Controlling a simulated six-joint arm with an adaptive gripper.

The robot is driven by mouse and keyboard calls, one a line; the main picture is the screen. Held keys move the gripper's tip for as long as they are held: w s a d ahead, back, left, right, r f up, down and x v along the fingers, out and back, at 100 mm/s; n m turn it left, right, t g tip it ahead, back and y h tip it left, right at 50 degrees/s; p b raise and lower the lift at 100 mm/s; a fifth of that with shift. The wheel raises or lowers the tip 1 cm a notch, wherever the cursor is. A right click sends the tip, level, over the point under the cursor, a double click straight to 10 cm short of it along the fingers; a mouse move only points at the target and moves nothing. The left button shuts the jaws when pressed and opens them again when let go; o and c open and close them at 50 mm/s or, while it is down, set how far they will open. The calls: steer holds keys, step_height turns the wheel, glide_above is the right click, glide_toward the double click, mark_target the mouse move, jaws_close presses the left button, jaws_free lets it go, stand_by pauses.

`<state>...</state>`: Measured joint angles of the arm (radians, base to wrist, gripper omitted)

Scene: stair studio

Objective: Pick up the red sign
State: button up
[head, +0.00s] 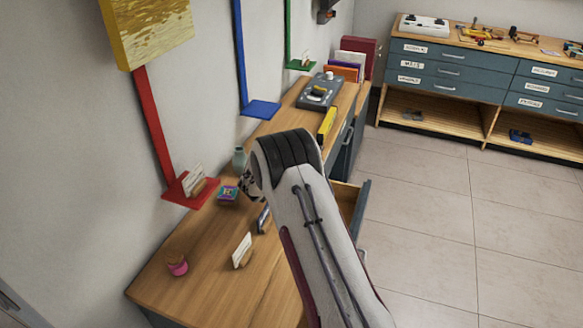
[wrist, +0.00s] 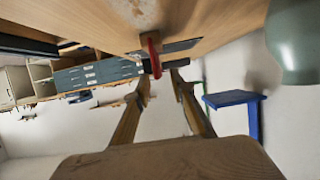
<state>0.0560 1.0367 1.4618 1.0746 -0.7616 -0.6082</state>
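In the wrist view a small red upright piece (wrist: 153,54), seen nearly edge-on, stands at the wooden desk surface just beyond my fingertips; it looks like the red sign. My gripper (wrist: 160,82) has its two fingers spread apart, with nothing visibly held between them. The red piece lies ahead of the gap, nearer the left finger. I cannot tell whether it touches. Several card signs show there: a white one (head: 242,250) and a dark-faced one (head: 264,219) on wooden bases.
A drawer (head: 358,205) stands open at right.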

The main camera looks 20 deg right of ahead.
steer(key=shift+x, duration=1.6)
steer(key=shift+f, duration=0.1)
jaws_close()
